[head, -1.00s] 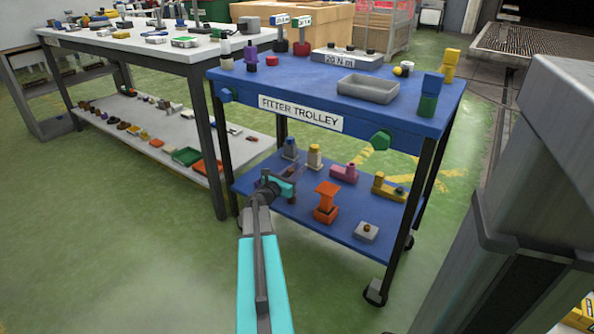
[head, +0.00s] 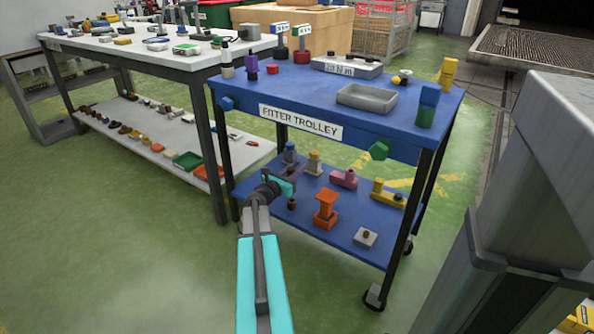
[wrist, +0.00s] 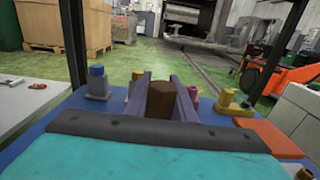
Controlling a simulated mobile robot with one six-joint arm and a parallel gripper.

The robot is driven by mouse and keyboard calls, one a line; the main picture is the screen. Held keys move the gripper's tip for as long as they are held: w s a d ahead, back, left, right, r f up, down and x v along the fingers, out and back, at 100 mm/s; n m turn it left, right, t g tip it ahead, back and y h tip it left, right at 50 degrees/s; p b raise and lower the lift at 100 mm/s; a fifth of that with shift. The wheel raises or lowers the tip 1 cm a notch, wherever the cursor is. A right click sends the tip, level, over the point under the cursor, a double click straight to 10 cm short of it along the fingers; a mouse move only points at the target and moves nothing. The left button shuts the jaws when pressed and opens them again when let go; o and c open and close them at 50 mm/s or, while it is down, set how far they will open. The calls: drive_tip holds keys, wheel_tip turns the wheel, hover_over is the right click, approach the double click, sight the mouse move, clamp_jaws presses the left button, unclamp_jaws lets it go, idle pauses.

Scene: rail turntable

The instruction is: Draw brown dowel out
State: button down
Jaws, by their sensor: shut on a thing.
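My gripper (head: 288,182) reaches over the lower blue shelf of the fitter trolley, near its left end. In the wrist view its two grey fingers (wrist: 160,102) are closed on the sides of the brown dowel (wrist: 160,98), which shows its flat top between them. In the head view the gripper and arm hide most of the dowel. A small brown piece (head: 292,203) shows just below the gripper; I cannot tell whether it is the dowel's lower end or something else on the shelf.
On the lower shelf (head: 335,235) stand a grey block with a blue top (head: 290,153), a yellow-topped piece (head: 314,164), a pink piece (head: 344,179), a yellow piece (head: 387,194), an orange stand (head: 326,207) and a grey block with a brown knob (head: 365,238). The trolley top (head: 300,86) overhangs them.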

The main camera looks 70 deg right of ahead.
drive_tip(key=shift+r+p, duration=0.4)
drive_tip(key=shift+r, duration=0.35)
